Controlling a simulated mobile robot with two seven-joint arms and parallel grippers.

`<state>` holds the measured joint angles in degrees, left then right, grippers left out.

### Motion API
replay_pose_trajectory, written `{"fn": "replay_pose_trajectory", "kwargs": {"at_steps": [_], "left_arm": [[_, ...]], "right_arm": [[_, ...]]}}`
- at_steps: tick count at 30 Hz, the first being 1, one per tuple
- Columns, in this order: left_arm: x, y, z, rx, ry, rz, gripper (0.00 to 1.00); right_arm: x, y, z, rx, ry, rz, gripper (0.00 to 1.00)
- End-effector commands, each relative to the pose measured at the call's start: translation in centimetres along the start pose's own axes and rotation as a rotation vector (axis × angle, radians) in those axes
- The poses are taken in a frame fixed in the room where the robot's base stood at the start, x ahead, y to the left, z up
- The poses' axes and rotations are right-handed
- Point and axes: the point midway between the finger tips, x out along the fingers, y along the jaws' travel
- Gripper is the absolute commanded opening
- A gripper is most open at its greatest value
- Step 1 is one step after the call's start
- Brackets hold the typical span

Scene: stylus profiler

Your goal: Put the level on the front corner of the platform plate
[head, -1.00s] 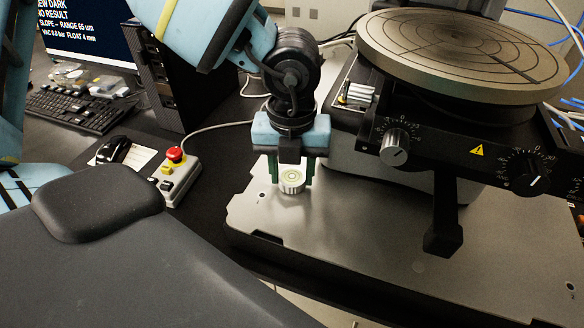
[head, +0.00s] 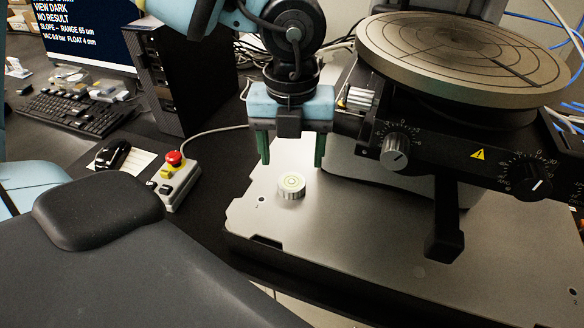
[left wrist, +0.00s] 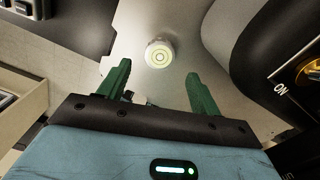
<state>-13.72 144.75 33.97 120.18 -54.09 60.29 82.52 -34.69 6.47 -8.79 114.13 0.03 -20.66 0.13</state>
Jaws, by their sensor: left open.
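The level (head: 291,186) is a small round silver disc with a pale green bubble face. It stands flat on the metal platform plate (head: 350,240), near the plate's front left corner. It also shows in the left wrist view (left wrist: 160,54), beyond the fingertips. My left gripper (head: 292,163) has green fingers spread wide and is empty, above and just behind the level, apart from it. The fingers also show in the left wrist view (left wrist: 155,75). My right gripper is not in view.
A round stage (head: 462,55) with knobs below it overhangs the plate at the right. A black post (head: 445,215) stands on the plate.

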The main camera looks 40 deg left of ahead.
Motion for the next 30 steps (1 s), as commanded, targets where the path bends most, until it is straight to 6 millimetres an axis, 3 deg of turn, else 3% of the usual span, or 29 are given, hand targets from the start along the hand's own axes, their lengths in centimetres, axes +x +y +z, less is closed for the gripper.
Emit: {"fn": "replay_pose_trajectory", "kwargs": {"at_steps": [6,12,30], "left_arm": [[-4.1,0.0,0.1,0.000,-0.001,-0.002,0.64],[-6.2,0.0,0.0,0.000,0.001,0.000,0.64],[-6.6,0.0,0.0,0.001,0.002,0.001,0.64]], "right_arm": [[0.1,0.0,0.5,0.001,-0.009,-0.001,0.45],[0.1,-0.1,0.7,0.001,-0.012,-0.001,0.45],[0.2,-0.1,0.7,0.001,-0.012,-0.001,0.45]]}}
